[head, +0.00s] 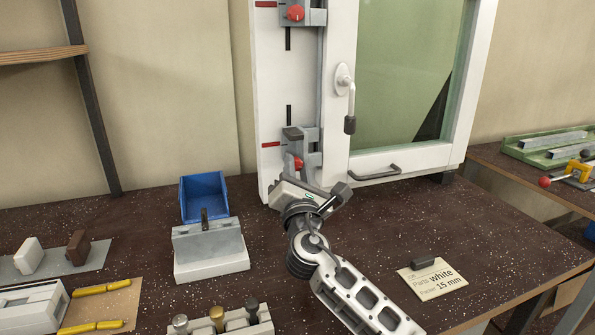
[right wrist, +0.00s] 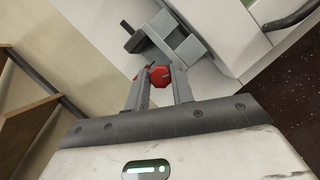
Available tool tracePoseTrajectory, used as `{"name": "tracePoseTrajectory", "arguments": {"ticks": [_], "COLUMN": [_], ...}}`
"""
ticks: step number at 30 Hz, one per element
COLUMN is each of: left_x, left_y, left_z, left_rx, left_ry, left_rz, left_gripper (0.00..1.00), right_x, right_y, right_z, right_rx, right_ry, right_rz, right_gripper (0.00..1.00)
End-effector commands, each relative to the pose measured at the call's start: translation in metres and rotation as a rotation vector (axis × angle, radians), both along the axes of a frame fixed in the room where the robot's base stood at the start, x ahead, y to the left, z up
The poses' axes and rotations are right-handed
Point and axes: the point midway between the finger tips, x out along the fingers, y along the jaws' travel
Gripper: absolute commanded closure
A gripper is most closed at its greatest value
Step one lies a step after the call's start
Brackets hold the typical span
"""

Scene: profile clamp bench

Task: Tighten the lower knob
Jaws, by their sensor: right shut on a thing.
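The lower knob (head: 298,163) is red and sits on the lower grey clamp (head: 312,145) of the white upright panel. It also shows in the right wrist view (right wrist: 160,76), between my fingers. My right gripper (right wrist: 158,84) is shut on the lower knob, coming from below and in front; in the head view its body (head: 300,195) hides the lower part of the clamp. A second red knob (head: 295,13) sits on the upper clamp at the top of the panel. My left gripper does not show.
A white-framed window (head: 405,80) with a handle (head: 347,95) stands right of the clamps. A blue bin (head: 204,196) and a grey-white block (head: 210,250) stand left of my arm.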

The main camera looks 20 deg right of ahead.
Motion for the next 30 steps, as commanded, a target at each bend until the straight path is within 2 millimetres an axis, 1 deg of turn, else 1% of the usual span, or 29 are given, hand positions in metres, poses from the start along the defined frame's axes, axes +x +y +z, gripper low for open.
{"name": "tracePoseTrajectory", "arguments": {"ticks": [14,15,17,18,26,30], "left_x": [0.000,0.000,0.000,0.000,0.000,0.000], "left_y": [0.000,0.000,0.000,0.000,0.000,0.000], "left_z": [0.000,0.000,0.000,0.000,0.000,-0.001], "left_rx": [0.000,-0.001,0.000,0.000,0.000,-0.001], "left_ry": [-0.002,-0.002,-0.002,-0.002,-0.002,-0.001], "left_rz": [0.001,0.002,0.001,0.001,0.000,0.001], "left_gripper": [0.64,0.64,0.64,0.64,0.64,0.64], "right_x": [0.000,0.000,0.000,0.000,-0.001,-0.010], "right_y": [-0.001,-0.001,-0.001,-0.001,0.000,0.002], "right_z": [0.001,0.001,0.001,0.001,0.000,-0.004], "right_rx": [0.020,0.020,0.020,0.020,0.018,0.018], "right_ry": [-0.002,-0.002,-0.002,-0.001,-0.001,0.001], "right_rz": [-0.002,-0.002,-0.002,-0.002,-0.001,0.000], "right_gripper": [0.99,0.73,0.57,0.54,0.54,0.54]}}
